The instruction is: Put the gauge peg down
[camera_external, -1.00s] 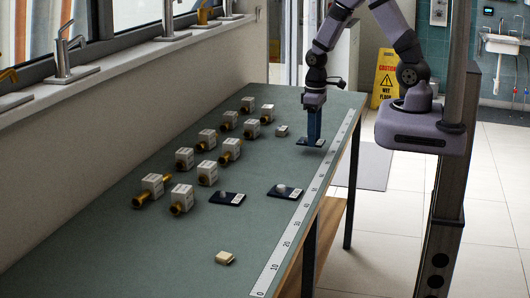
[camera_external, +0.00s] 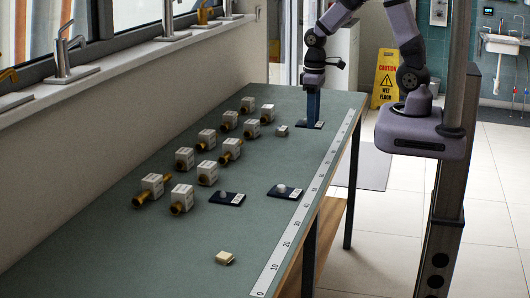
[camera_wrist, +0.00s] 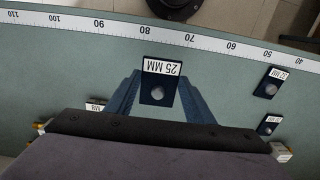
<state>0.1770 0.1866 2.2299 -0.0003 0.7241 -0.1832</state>
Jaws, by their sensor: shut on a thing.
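The gauge peg is a dark flat plate with a white 25 MM label and a round grey knob. In the wrist view the plate (camera_wrist: 160,82) sits between my blue fingers, its label upside down. My gripper (camera_external: 313,122) points down at the far end of the green bench, shut on the peg. In the external view the dark plate (camera_external: 303,125) shows at the fingertips. I cannot tell whether it touches the bench. Two similar plates lie free on the bench, one nearer the middle (camera_external: 235,200) and one nearer the ruler (camera_external: 279,194).
Several white blocks with brass fittings (camera_external: 182,198) stand in rows on the left. Small cream blocks lie near the front (camera_external: 225,257) and beside the rows (camera_external: 282,130). A white ruler strip (camera_external: 303,210) runs along the right edge. The bench around the front block is clear.

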